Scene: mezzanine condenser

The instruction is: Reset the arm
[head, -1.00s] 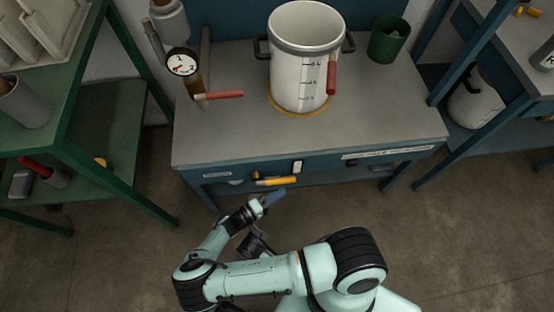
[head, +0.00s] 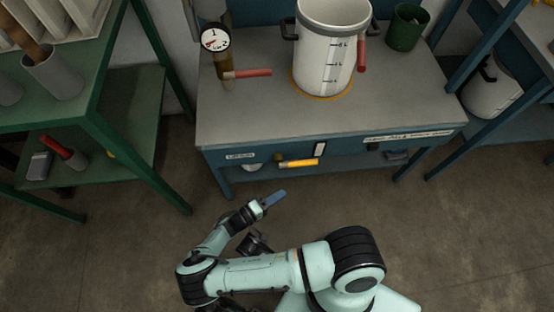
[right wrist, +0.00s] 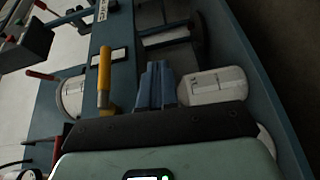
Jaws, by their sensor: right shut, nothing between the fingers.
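My right arm (head: 258,272) is folded low in the front of the head view. My right gripper (head: 273,199) is shut and empty, with its blue fingers held together over open floor in front of the bench. In the right wrist view the blue fingers (right wrist: 155,85) also show side by side with nothing between them. A yellow handle (head: 299,163) on the bench front is beyond the gripper and apart from it; it also shows in the right wrist view (right wrist: 104,75). My left gripper is out of view.
The grey bench (head: 250,110) carries a white graduated pot (head: 325,60), a gauge (head: 215,38) with a red-handled valve (head: 247,74), and a green bin (head: 407,28). A green shelf rack (head: 130,145) stands left. The floor between them is clear.

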